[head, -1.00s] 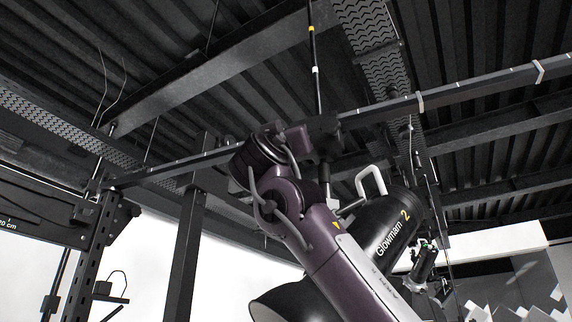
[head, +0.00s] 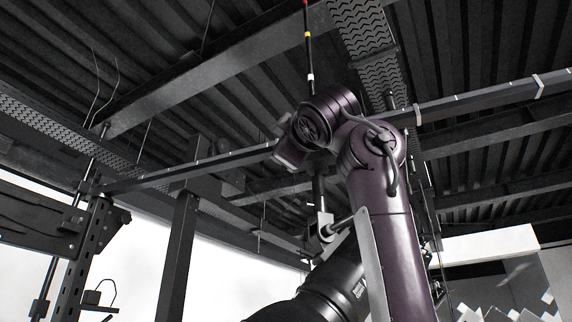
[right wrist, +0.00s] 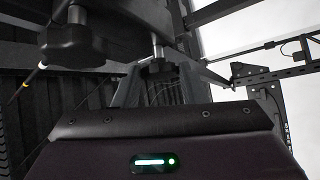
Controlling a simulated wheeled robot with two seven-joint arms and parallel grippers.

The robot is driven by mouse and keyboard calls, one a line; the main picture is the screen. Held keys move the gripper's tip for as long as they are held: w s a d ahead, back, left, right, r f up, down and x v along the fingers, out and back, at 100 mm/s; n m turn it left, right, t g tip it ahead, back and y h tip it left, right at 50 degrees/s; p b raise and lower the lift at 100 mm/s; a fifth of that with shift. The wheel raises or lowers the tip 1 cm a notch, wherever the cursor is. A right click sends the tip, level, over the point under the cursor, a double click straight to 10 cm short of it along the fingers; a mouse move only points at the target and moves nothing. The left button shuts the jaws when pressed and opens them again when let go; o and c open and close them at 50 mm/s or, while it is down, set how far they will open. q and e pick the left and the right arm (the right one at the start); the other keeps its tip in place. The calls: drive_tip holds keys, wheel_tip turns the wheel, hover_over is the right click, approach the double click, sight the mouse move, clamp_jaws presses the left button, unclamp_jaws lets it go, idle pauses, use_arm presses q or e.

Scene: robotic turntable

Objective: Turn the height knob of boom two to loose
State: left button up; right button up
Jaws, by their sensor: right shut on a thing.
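Boom two is the long dark bar (head: 470,103) with white bands crossing the head view. A thin rod (head: 309,50) with red, yellow and white bands stands up from its carriage, which my right arm mostly hides. The black lamp (head: 335,283) hangs below, partly behind my arm. My right gripper (head: 285,128) is up at the carriage; its fingers are hard to make out there. In the right wrist view my right gripper (right wrist: 157,84) is shut on a small dark knob (right wrist: 158,69). A larger black lobed knob (right wrist: 72,43) is to the left, apart from the fingers. Knob markings are unreadable.
A dark upright post (head: 178,255) and a perforated rack post (head: 85,250) stand at the left. Ceiling beams (head: 215,65) are close above. The area before the white wall (head: 235,275) is open.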

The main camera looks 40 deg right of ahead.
drive_tip(key=shift+s+r+n+g+y+p, duration=0.1)
drive_tip(key=shift+r+n+g+y+p, duration=0.15)
drive_tip(key=shift+n+g+y+p, duration=0.85)
drive_tip(key=shift+s+r+n+g+y+p, duration=0.1)
drive_tip(key=shift+r+n+g+y+p, duration=0.45)
drive_tip(key=shift+n, duration=1.05)
drive_tip(key=shift+w+f, duration=0.1)
drive_tip(key=shift+f, duration=0.2)
drive_tip(key=shift+d, duration=0.1)
drive_tip(key=o, duration=1)
drive_tip(key=b+v, duration=0.1)
drive_tip(key=v, duration=0.7)
drive_tip(key=shift+w+r, duration=0.1)
